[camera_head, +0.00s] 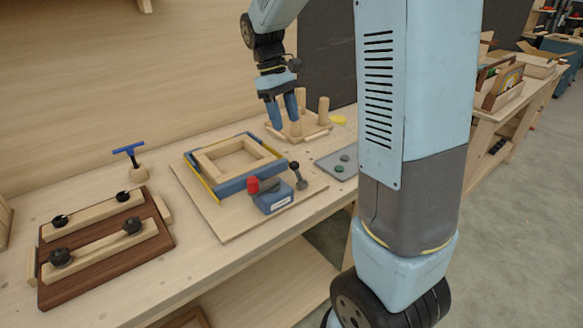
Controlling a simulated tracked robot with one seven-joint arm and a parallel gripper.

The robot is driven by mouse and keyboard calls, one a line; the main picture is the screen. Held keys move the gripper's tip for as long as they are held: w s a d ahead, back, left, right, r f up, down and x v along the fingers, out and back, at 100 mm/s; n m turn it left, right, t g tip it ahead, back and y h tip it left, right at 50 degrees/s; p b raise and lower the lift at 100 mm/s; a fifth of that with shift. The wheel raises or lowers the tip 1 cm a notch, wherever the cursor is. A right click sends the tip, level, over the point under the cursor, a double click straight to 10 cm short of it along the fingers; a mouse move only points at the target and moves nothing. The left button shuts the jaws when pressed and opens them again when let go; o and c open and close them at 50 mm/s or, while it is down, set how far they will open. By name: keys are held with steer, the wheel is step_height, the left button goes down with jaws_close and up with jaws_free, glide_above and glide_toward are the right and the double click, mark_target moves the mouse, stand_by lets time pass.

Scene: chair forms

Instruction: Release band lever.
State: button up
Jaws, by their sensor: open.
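A band clamp sits around a square wooden frame (213,158) on a light board. A blue and yellow band (204,186) runs along the frame's outside. At the front right corner is the clamp's blue block (271,200), with a red knob (253,184) and a dark lever (298,176) ending in a black knob. The lever stands up at a slant. My gripper (285,121) points down with its blue fingers apart, behind and above the clamp, away from the lever. It is in front of a pegged wooden stand; whether it touches a peg cannot be told.
The wooden stand (318,132) has upright pegs. A grey plate (341,163) with green buttons lies right of the clamp. A dark board (160,238) with black knobs and a blue T-handle (128,148) are at left. My arm hides the bench at right.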

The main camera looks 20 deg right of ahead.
mark_target(295, 167)
steer(key=shift+n+g, duration=0.4)
steer(key=shift+g, duration=0.1)
steer(key=w+x, duration=0.1)
steer(key=x, duration=0.9)
steer(key=w+f+x, duration=0.1)
steer(key=x, duration=0.4)
steer(key=shift+w+a, duration=0.1)
steer(key=shift+w, duration=0.25)
